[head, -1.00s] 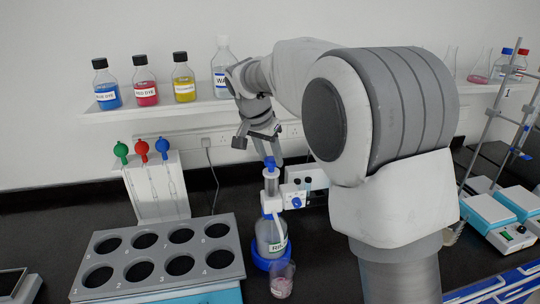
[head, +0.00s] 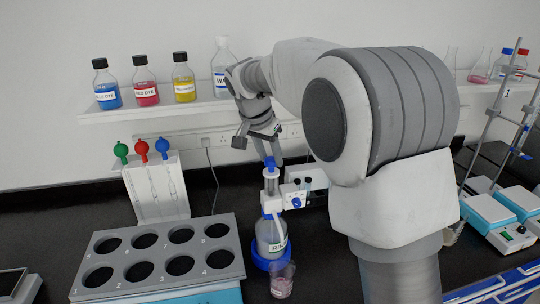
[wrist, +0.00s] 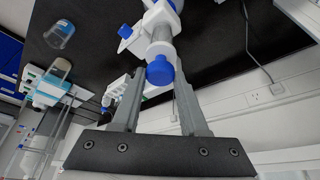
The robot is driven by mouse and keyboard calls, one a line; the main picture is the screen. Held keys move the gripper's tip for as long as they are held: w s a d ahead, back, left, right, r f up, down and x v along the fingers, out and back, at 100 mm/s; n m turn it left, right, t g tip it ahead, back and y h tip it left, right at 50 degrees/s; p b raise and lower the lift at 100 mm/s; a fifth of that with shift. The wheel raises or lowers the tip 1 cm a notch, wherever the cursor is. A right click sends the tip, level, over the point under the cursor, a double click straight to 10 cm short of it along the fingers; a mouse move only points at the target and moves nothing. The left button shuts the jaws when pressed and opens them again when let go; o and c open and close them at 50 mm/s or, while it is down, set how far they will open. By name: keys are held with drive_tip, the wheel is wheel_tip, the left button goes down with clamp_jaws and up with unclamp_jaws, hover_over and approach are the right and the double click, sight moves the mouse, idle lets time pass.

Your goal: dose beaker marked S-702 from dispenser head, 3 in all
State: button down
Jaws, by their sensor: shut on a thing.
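The dispenser head (head: 271,190) is a white pump with a blue cap (wrist: 160,71) on a clear bottle (head: 268,238) in a blue ring base. A small clear beaker (head: 282,281) with a little pinkish content stands in front of the bottle, near the spout. My gripper (head: 270,158) comes from above and is shut on the blue cap, with one finger on each side in the wrist view. The bottle label is partly hidden by the spout and beaker.
A grey rack (head: 160,262) with several empty holes is at the front left. A white pipette stand (head: 157,190) is behind it. A shelf (head: 150,112) holds dye bottles. Hotplates (head: 500,222) and stand rods are at right. Dark bench around the bottle's left side is clear.

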drive_tip(key=shift+r+p, duration=0.65)
drive_tip(key=shift+r, duration=0.45)
drive_tip(key=shift+c, duration=2.1)
unclamp_jaws()
drive_tip(key=v, duration=1.7)
drive_tip(key=shift+s+a+p, duration=0.15)
drive_tip(key=shift+s+p, duration=0.05)
drive_tip(key=shift+p, duration=0.1)
drive_tip(key=shift+r, duration=0.1)
